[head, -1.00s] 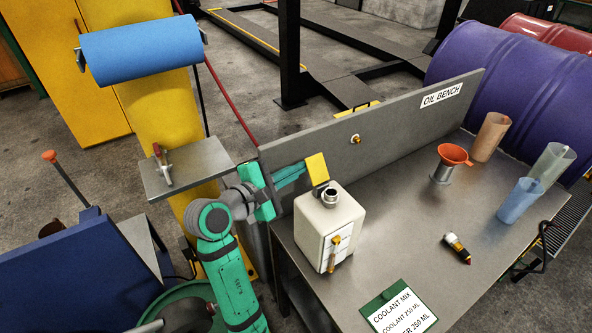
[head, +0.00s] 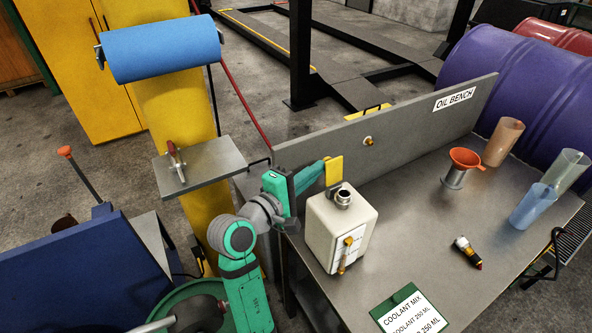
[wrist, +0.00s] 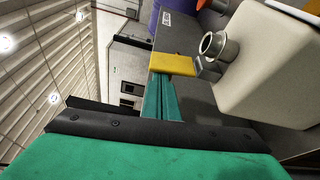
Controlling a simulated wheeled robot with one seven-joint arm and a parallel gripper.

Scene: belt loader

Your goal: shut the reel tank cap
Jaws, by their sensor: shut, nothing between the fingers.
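The white tank (head: 338,230) stands on the bench's near left corner, with an open metal neck (head: 343,198) on top. Its yellow cap (head: 334,170) stands raised on the left side of the neck, so the opening is uncovered. My gripper (head: 320,172) is shut and empty, with its teal fingers at the left side of the cap. In the wrist view the fingertips (wrist: 163,80) meet or overlap the near edge of the yellow cap (wrist: 173,64); contact is not certain. The open neck (wrist: 212,46) shows beside it.
The grey back panel (head: 400,125) of the bench rises close behind the tank and my gripper. A green-edged card (head: 410,312) lies in front. The bench middle is clear.

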